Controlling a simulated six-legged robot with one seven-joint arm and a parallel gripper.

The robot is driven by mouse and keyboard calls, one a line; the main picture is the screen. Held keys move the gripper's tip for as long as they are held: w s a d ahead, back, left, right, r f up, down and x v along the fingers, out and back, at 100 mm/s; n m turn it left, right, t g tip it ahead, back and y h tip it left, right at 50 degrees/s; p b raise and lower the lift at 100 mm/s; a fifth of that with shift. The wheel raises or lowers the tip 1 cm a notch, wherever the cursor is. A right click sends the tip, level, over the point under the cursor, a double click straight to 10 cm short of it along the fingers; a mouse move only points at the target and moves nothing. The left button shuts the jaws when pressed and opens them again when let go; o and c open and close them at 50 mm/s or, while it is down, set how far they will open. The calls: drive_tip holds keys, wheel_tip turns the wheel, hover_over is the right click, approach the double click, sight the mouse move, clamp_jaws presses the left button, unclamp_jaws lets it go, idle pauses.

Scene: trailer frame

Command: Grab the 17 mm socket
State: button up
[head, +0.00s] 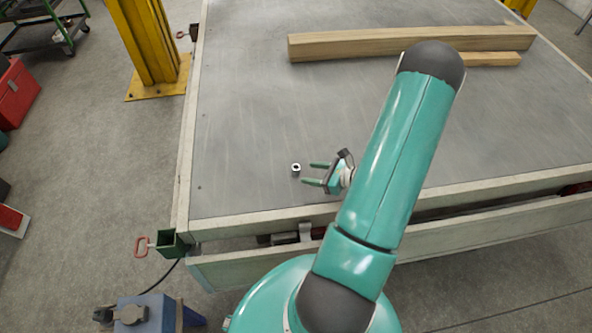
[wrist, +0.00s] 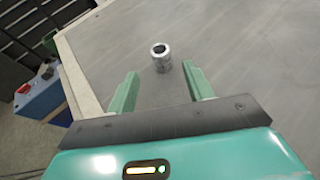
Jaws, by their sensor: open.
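A small silver socket (head: 296,168) stands upright on the grey trailer deck (head: 240,130), near its front left part. In the wrist view the socket (wrist: 161,58) shows its round open top, just beyond the fingertips and roughly in line with the gap between them. My gripper (head: 313,173) is open and empty, with its two green fingers pointing left toward the socket in the head view. The fingers (wrist: 160,75) also show in the wrist view, spread apart and not touching the socket. Any size marking on the socket is too small to read.
Wooden beams (head: 400,43) lie at the back of the deck. A yellow post (head: 148,45) stands left of the trailer. The deck's pale front edge rail (head: 480,192) runs below my gripper. The deck around the socket is clear.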

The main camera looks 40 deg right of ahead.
sight(300, 175)
drive_tip(key=x, duration=0.5)
drive_tip(key=shift+w+f, duration=0.15)
drive_tip(key=shift+w, duration=0.05)
drive_tip(key=c, duration=1.1)
